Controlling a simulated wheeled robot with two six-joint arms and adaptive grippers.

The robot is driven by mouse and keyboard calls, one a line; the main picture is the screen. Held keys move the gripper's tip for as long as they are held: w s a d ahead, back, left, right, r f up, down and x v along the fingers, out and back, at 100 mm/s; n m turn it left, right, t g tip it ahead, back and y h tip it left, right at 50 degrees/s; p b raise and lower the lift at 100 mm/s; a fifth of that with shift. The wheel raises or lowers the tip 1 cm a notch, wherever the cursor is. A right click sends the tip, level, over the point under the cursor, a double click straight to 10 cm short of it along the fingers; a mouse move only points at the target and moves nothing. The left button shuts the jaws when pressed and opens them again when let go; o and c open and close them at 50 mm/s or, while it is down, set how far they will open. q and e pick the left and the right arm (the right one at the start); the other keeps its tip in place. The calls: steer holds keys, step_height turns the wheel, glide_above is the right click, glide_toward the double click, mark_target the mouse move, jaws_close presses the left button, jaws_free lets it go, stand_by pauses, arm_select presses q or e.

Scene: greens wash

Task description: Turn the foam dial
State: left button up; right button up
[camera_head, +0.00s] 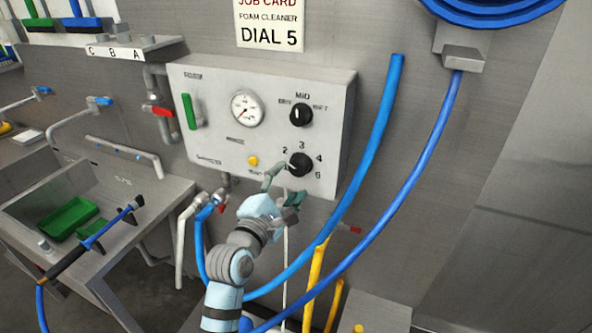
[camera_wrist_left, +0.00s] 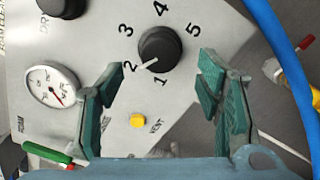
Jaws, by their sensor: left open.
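The foam dial (camera_head: 300,164) is a round black knob low on the right of the grey control panel, with numbers around it. In the left wrist view the dial (camera_wrist_left: 165,45) has a white pointer mark that points close to 2, slightly toward 1. My left gripper (camera_head: 287,184) is just below and in front of the dial. In the left wrist view the left gripper (camera_wrist_left: 160,76) has its green fingers spread wide, one on each side of the dial's lower area, apart from it and empty. The job card (camera_head: 270,24) above the panel reads "DIAL 5". My right gripper is out of view.
The panel (camera_head: 335,130) also carries a second black knob (camera_head: 301,114), a gauge (camera_head: 247,108), a green handle (camera_head: 189,111) and a yellow button (camera_head: 252,160). Blue hoses (camera_head: 385,110) hang to the right. A sink with a green tray (camera_head: 72,218) stands at left.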

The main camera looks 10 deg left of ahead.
mark_target(297, 170)
arm_select(q)
steer(key=w, duration=0.3)
steer(key=w+d, duration=0.1)
steer(key=w, duration=0.1)
steer(key=shift+w, duration=0.2)
steer(key=c, duration=1.2)
steer(key=shift+o, duration=0.2)
